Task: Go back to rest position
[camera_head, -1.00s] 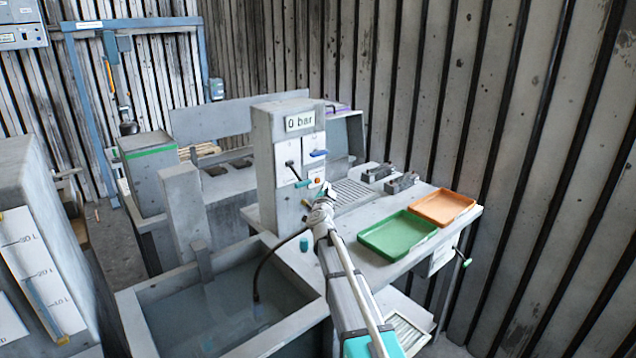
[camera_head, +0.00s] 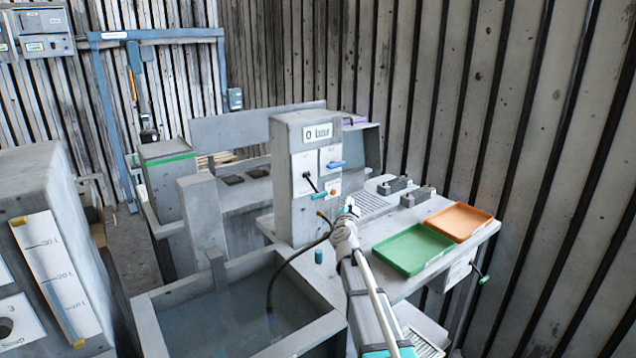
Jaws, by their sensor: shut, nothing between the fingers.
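My gripper (camera_head: 348,207) is at the end of my arm, which reaches up from the bottom of the picture over the workbench. It is small and seen from behind; its fingers look shut and hold nothing. It is in front of and right of the grey column (camera_head: 291,200) with the "0 bar" display (camera_head: 318,132). I cannot tell the exact gap between gripper and column.
A green tray (camera_head: 412,249) and an orange tray (camera_head: 459,222) lie on the bench, right of my arm. A water basin (camera_head: 240,318) with a dark hose (camera_head: 283,270) is left of it. A teal cap (camera_head: 318,256) stands between. A corrugated wall (camera_head: 560,180) closes the right side.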

